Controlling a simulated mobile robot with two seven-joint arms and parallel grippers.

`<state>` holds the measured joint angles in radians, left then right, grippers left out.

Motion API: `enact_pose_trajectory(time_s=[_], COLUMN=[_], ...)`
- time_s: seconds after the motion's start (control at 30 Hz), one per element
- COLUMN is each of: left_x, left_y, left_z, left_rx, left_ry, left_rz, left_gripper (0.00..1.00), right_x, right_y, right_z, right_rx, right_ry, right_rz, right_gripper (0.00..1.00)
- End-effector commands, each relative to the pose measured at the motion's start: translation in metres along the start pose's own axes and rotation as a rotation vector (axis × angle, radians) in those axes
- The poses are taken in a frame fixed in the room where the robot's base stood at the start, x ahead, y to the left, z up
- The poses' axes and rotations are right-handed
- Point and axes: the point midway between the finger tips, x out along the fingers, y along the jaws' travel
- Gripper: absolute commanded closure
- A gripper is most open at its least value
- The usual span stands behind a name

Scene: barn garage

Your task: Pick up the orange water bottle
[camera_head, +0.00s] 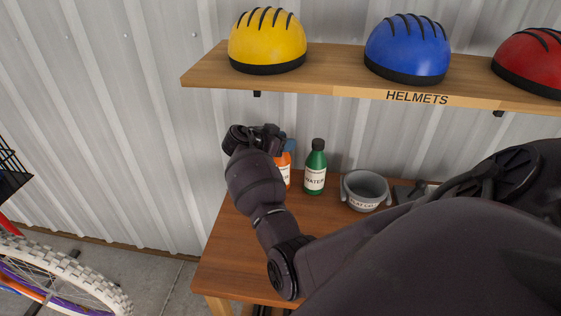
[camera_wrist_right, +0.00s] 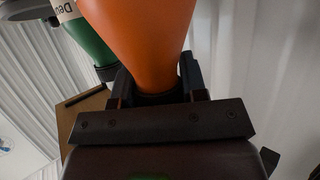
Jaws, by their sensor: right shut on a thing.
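The orange water bottle (camera_head: 284,166) is at the back of the wooden table, partly hidden behind my right arm; part of its white label shows. My right gripper (camera_head: 272,138) is at its upper end. In the right wrist view the orange bottle (camera_wrist_right: 143,38) tapers down between the fingers of my right gripper (camera_wrist_right: 157,84), which are shut on its narrow neck. My arm hides the bottle's base, so I cannot tell whether it touches the table. My left gripper is not in view.
A green water bottle (camera_head: 316,168) stands close to the right of the orange one; it also shows in the wrist view (camera_wrist_right: 88,40). A grey cup (camera_head: 364,188) is further right on the table (camera_head: 236,262). A helmet shelf (camera_head: 330,84) hangs above; a bike wheel (camera_head: 75,262) is at left.

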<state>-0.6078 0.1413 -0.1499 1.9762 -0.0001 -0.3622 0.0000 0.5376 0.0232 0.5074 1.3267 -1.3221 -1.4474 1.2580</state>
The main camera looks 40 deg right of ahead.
Motion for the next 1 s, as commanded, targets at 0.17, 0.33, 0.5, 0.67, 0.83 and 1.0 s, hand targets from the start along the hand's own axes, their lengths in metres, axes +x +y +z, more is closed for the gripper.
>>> enact_pose_trajectory(time_s=[0.17, 0.33, 0.5, 0.67, 0.83, 1.0], left_x=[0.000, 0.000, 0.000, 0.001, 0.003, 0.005], left_y=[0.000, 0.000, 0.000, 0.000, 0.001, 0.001], left_z=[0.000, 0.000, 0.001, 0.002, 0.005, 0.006], left_rx=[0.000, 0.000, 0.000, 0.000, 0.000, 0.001], left_ry=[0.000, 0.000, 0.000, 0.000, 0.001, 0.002], left_rz=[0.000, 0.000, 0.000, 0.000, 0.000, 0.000], left_gripper=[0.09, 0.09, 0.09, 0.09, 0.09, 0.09], right_x=[0.000, 0.000, -0.001, -0.007, -0.019, -0.030], right_y=[0.000, 0.000, -0.001, -0.001, -0.001, 0.000], right_z=[0.000, -0.002, -0.004, -0.019, -0.048, -0.073], right_rx=[0.000, 0.002, 0.003, 0.006, 0.008, 0.006], right_ry=[0.000, 0.002, 0.002, 0.003, 0.003, 0.002], right_rz=[0.000, -0.001, -0.001, -0.002, -0.003, -0.002], right_gripper=[1.00, 1.00, 1.00, 1.00, 1.00, 1.00])
